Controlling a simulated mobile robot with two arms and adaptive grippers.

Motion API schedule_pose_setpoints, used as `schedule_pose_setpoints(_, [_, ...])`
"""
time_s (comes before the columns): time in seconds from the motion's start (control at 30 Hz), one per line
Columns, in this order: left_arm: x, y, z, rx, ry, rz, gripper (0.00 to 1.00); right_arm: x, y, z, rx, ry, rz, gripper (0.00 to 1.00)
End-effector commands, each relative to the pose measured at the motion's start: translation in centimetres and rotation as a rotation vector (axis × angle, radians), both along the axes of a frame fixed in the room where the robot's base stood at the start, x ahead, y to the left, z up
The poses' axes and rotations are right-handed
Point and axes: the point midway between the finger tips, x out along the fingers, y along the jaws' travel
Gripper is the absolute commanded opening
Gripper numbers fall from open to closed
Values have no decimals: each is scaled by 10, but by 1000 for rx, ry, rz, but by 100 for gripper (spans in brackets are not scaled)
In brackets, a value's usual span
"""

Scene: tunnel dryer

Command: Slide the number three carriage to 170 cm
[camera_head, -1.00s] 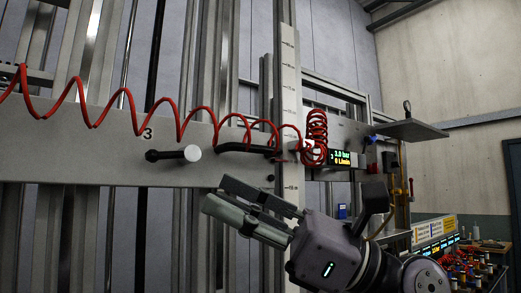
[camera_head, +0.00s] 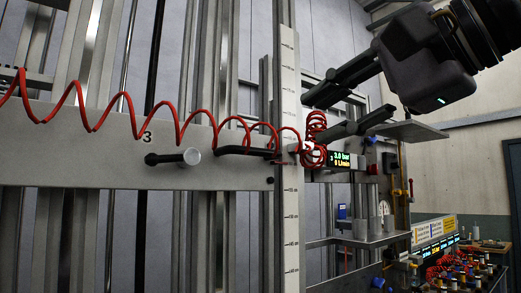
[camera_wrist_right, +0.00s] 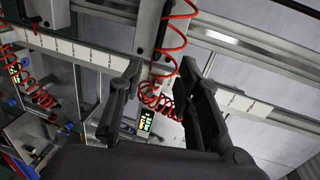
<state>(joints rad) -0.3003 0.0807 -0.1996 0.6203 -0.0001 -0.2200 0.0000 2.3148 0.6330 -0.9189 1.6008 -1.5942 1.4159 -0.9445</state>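The number three carriage (camera_head: 100,170) is a wide grey plate marked 3 at the left of the head view. My left gripper is not in view.
A red spiral hose (camera_head: 85,112) runs across the plate. A lit display (camera_head: 342,159) reads 3.0 bar. A flat grey shelf (camera_head: 410,131) juts out at right; a lower shelf (camera_head: 370,240) holds grey cylinders. The area below the handle is clear.

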Motion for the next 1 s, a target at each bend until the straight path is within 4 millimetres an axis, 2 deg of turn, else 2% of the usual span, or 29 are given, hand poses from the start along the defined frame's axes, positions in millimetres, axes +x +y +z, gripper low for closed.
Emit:
schedule_pose_setpoints(0.4, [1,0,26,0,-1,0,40,73,54,-18,-1,5,5,32])
schedule_pose_setpoints(0.6, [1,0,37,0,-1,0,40,101,75,-25,0,4,5,32])
schedule_pose_setpoints(0.8, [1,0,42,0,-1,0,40,115,85,-30,0,3,4,32])
schedule_pose_setpoints(1.0, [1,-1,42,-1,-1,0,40,118,87,-32,2,1,5,32])
